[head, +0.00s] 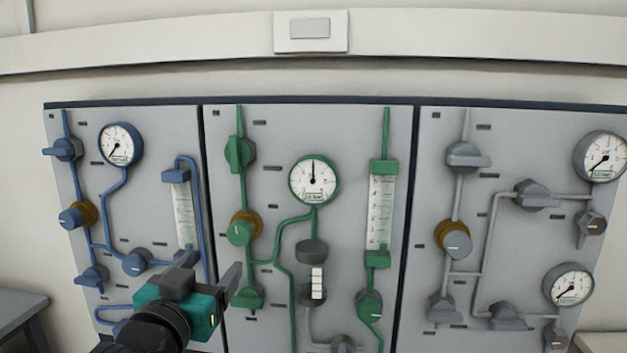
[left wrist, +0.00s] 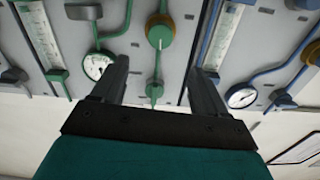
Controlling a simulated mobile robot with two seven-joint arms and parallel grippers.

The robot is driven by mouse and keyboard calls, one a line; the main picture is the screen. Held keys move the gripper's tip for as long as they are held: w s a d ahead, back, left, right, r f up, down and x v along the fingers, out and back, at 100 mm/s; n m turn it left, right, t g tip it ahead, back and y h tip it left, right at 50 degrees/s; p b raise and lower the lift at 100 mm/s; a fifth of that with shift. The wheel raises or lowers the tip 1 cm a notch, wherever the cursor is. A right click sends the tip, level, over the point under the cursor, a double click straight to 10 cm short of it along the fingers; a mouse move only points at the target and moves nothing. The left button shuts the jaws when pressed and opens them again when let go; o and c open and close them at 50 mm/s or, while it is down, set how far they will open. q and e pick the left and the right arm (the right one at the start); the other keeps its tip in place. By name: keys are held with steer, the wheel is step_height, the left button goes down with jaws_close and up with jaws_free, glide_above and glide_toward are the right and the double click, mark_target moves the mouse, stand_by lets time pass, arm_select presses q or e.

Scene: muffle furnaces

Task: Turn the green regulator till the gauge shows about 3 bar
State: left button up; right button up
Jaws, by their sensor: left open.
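The green regulator (head: 241,230), a green knob with a brass-coloured collar, is on the middle panel. In the left wrist view the green regulator (left wrist: 160,33) shows upside down, beyond the fingertips. The green line's round gauge (head: 314,180) is up and right of it, its needle pointing about straight up; the numbers are too small to read surely. The gauge also shows in the left wrist view (left wrist: 97,66). My left gripper (head: 210,268) is open and empty, below and left of the regulator, apart from it. My right gripper is out of view.
A green shut-off valve (head: 240,152) is above the regulator and another (head: 249,298) below it. A green flowmeter (head: 381,212) stands to the right. The blue panel (head: 150,215) and grey panel (head: 500,150) flank the middle one, with protruding knobs.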

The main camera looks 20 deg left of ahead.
mark_target(238, 235)
arm_select(q)
steer(key=x, duration=1.3)
steer(key=shift+w+p, duration=0.25)
steer(key=shift+p, duration=0.15)
steer(key=c, duration=1)
steer(key=shift+c, duration=0.2)
